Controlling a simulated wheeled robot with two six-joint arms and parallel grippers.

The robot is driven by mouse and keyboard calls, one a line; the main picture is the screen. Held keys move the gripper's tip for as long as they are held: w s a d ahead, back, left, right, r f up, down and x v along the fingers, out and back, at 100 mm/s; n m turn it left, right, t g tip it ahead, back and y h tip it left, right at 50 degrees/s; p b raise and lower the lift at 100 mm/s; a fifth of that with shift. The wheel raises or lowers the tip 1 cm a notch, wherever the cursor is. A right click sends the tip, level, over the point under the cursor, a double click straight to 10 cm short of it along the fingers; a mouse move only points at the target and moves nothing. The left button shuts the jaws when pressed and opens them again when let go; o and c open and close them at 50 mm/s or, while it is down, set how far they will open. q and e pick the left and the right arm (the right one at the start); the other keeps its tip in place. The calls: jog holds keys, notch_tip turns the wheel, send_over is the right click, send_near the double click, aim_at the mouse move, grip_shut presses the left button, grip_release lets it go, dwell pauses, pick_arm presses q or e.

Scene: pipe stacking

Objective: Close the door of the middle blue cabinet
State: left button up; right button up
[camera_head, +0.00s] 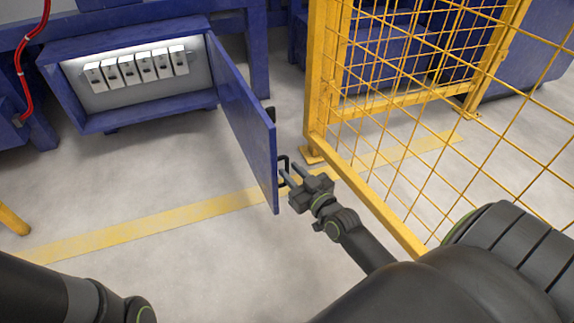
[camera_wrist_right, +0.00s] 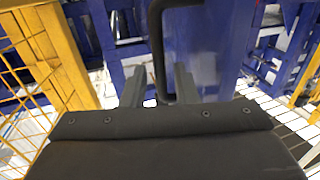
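The blue cabinet (camera_head: 58,88) stands at the upper left in the head view, with its lit inside showing a row of white switches (camera_head: 137,67). Its blue door (camera_head: 243,125) is hinged on the right and stands wide open towards me. A black handle (camera_head: 283,168) sits on the door's right face near the free edge. My right gripper (camera_head: 287,176) is at this handle with its fingers apart. In the right wrist view the handle (camera_wrist_right: 157,45) reaches down between the two open fingers (camera_wrist_right: 158,88); whether they touch it I cannot tell. My left gripper is out of view.
A yellow mesh fence (camera_head: 318,80) stands close to the right of the door and my right arm. A red cable (camera_head: 22,70) hangs at the far left. The grey floor with a yellow stripe (camera_head: 150,222) is clear before the cabinet.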

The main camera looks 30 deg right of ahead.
jog(key=shift+w, duration=1.3)
jog(key=shift+c, duration=0.4)
grip_shut()
